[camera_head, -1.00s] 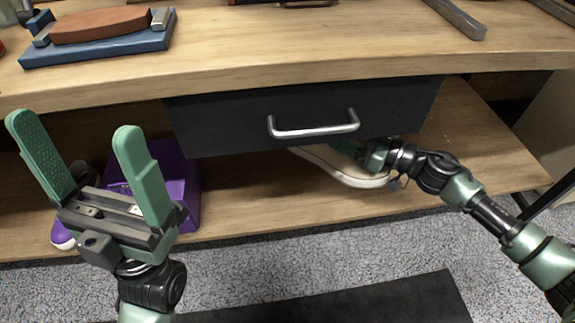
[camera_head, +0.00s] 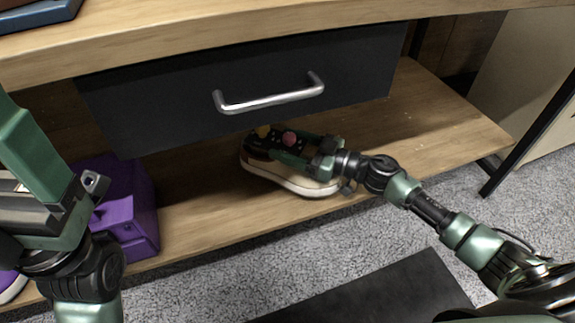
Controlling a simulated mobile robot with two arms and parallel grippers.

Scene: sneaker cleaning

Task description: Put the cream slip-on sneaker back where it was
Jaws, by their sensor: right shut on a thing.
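The cream slip-on sneaker (camera_head: 287,182) is at the lower shelf, below the drawer. Its pale sole faces me, and a reddish-brown patch shows at its left end. My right gripper (camera_head: 285,157) is shut on the sneaker, reaching in from the right and covering much of its upper. I cannot tell whether the sole touches the shelf (camera_head: 420,130). My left gripper (camera_head: 28,150) is at the left edge and empty.
A dark drawer front (camera_head: 180,105) with a metal handle (camera_head: 270,100) hangs above the sneaker. A purple box (camera_head: 140,225) stands on the shelf at left. Part of a purple shoe (camera_head: 12,287) shows at lower left. The shelf right of the sneaker is clear.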

